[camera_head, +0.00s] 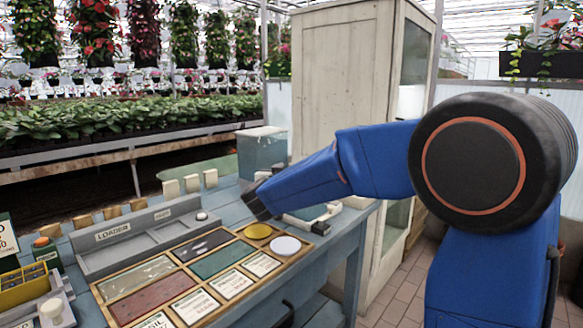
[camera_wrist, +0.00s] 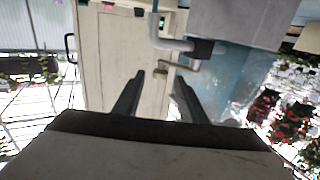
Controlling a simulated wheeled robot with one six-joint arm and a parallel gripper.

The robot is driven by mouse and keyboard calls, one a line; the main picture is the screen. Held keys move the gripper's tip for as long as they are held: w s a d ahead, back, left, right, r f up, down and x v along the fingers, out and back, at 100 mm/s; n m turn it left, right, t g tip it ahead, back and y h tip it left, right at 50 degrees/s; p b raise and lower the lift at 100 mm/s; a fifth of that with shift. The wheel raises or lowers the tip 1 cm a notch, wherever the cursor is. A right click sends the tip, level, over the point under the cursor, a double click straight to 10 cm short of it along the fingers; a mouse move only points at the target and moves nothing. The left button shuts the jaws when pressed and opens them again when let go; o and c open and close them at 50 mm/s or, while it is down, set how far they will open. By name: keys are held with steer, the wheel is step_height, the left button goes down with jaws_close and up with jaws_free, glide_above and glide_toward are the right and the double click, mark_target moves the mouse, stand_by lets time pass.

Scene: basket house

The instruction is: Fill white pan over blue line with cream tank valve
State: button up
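The tank (camera_head: 262,155) is a translucent bluish box with a pale lid, standing behind my arm in the head view. In the wrist view, a white pipe (camera_wrist: 168,40) carries a dark fitting (camera_wrist: 200,48) and a cream lever (camera_wrist: 184,67), which looks like the valve. My gripper (camera_wrist: 159,78) has its two dark fingers apart, with nothing held between them. The lever appears beyond the fingertips; contact cannot be told. In the head view my gripper (camera_head: 258,206) is partly hidden. A white-rimmed shallow pan (camera_head: 333,208) shows partly behind my arm; no blue line or fill level can be made out.
A wooden tray (camera_head: 215,295) with coloured panels, a yellow disc (camera_head: 258,231) and a white disc (camera_head: 286,245) lies in front. A grey loader (camera_head: 145,240) and several cream blocks (camera_head: 192,183) stand at left. A tall cream cabinet (camera_head: 335,90) stands behind the bench.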

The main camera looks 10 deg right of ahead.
steer(key=v, duration=1.3)
stand_by(6.7)
